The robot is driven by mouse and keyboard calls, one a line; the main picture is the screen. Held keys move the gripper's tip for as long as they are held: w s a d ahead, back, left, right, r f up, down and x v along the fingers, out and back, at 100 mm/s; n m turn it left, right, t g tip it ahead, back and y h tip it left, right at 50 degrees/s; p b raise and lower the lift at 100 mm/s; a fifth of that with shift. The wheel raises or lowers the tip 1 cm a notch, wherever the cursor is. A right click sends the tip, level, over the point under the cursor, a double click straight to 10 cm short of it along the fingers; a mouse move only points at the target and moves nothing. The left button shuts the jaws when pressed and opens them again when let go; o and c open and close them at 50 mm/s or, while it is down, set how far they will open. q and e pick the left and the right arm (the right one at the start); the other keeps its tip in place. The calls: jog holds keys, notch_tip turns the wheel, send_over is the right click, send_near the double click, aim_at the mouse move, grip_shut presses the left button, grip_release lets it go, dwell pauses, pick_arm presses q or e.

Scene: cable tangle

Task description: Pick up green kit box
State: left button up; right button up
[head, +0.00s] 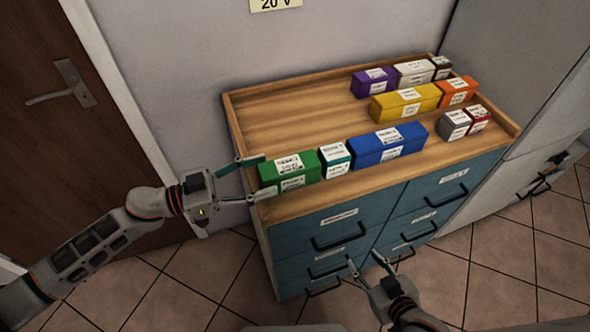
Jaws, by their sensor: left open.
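The green kit box (290,170) sits at the front left corner of the wooden cabinet top (275,118), with white labels on its top and front. My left gripper (258,178) is open at the left end of the green box, one finger toward its back edge and one toward its front edge. I cannot tell whether the fingers touch the box. My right gripper (378,262) is low in front of the drawers, its fingers spread and nothing between them.
A teal-and-white box (335,160) stands close to the green box's right, then a blue box (388,145). Purple (375,84), yellow (405,102), orange and other boxes stand behind and right. The top has a raised rim. Drawer handles (340,238) stick out below.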

aim_at(289, 164)
pick_arm(q)
jog(key=x, duration=0.7)
jog(key=shift+r+p, duration=0.2)
jog(key=shift+p, duration=0.2)
jog(key=c, duration=1.7)
